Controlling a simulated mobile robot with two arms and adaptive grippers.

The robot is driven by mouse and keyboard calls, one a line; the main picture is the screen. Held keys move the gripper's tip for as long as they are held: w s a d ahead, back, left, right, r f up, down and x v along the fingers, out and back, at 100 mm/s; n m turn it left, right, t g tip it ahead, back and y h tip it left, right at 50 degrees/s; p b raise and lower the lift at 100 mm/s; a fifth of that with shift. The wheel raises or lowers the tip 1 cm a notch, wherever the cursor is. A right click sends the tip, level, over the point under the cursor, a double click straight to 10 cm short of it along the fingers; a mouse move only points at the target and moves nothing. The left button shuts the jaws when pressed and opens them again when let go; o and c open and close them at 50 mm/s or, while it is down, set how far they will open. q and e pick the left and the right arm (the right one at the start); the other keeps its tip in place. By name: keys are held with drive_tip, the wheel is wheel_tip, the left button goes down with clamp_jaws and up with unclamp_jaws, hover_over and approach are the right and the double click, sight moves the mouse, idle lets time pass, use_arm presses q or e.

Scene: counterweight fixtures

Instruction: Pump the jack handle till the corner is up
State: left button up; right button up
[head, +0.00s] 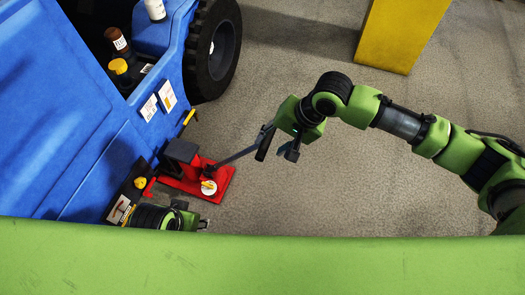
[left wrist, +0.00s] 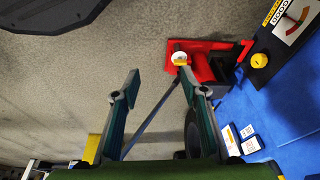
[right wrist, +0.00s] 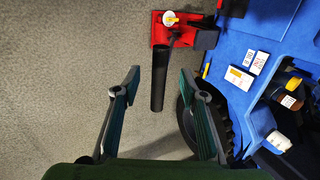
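The red jack (head: 222,184) stands on the floor against the blue machine (head: 70,110). It also shows in the left wrist view (left wrist: 203,68) and right wrist view (right wrist: 160,34). Its dark handle (head: 236,156) slants up toward my right gripper (head: 277,152). In the right wrist view the handle's thick black grip (right wrist: 158,80) lies between my open fingers, with gaps on both sides; contact does not show. My left gripper (head: 202,222) is low beside the jack, open and empty; in the left wrist view the handle (left wrist: 150,125) passes beyond its fingers.
A white dial with a yellow mark (head: 209,187) sits on the jack. A dark panel with a yellow knob (head: 140,182) and gauge label (head: 120,209) is at the left. A big black tyre (head: 213,50) and bottles (head: 122,70) are behind. Carpet at right is clear, up to a yellow block (head: 402,32).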

sight(264, 150)
drive_tip(key=shift+a+f+b, duration=0.1)
drive_tip(key=shift+f+b, duration=0.2)
drive_tip(key=b+x, duration=0.3)
drive_tip(key=b, duration=0.1)
drive_tip(key=shift+w+a+f+p, duration=0.1)
drive_tip(key=shift+a+f+p, duration=0.25)
drive_tip(key=shift+f+p, duration=0.2)
use_arm(q)
drive_tip(key=shift+w+d+r+t, duration=0.15)
drive_tip(key=shift+r+t, duration=0.1)
drive_tip(key=shift+r, duration=0.35)
drive_tip(key=shift+w+a+r+t, duration=0.1)
drive_tip(key=shift+r+t, duration=0.1)
drive_tip(key=shift+r, duration=0.35)
drive_tip(key=shift+w+d+r+t, duration=0.15)
drive_tip(key=shift+r+t, duration=0.1)
drive_tip(key=shift+r, duration=0.35)
use_arm(e)
drive_tip(key=shift+x, duration=1)
clamp_jaws()
